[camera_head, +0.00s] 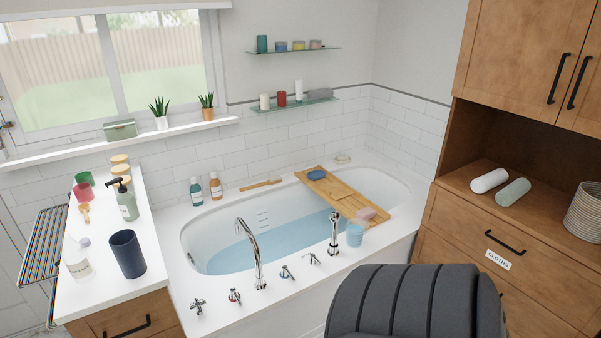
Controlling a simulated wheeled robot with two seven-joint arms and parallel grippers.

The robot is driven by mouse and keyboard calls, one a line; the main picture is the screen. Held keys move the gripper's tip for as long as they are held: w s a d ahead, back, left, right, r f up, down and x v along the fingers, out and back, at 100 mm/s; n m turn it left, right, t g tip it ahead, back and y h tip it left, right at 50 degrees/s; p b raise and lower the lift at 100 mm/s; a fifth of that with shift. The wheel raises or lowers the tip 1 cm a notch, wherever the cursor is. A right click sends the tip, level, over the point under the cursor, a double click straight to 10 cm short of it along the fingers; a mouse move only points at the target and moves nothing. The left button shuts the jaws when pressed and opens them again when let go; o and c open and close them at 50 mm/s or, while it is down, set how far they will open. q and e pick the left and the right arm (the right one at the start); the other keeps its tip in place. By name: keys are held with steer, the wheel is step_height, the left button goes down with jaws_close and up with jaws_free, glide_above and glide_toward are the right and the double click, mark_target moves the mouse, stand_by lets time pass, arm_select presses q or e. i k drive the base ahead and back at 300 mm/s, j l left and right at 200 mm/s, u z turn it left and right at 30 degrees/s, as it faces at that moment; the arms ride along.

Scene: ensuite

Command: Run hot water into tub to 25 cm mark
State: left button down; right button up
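The white tub (385,187) is set in a tiled corner and holds pale blue water (235,258). Short level marks (263,218) show on its far inner wall, above the waterline; their numbers are too small to read. A tall curved chrome spout (252,250) stands on the front rim, with no stream visible from it. Along that rim are a cross-shaped handle (197,306), a handle with a reddish part (234,296), another small handle (287,272) and a lever (312,259). A chrome hand shower (334,232) stands further right. Neither gripper is in view.
A wooden bath tray (335,192) spans the tub. A counter (110,258) with cups and bottles is left; a wooden cabinet (500,275) is right. A dark ribbed shape (418,305) hides some front floor.

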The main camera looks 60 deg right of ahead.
mark_target(234, 295)
steer(key=z, duration=2)
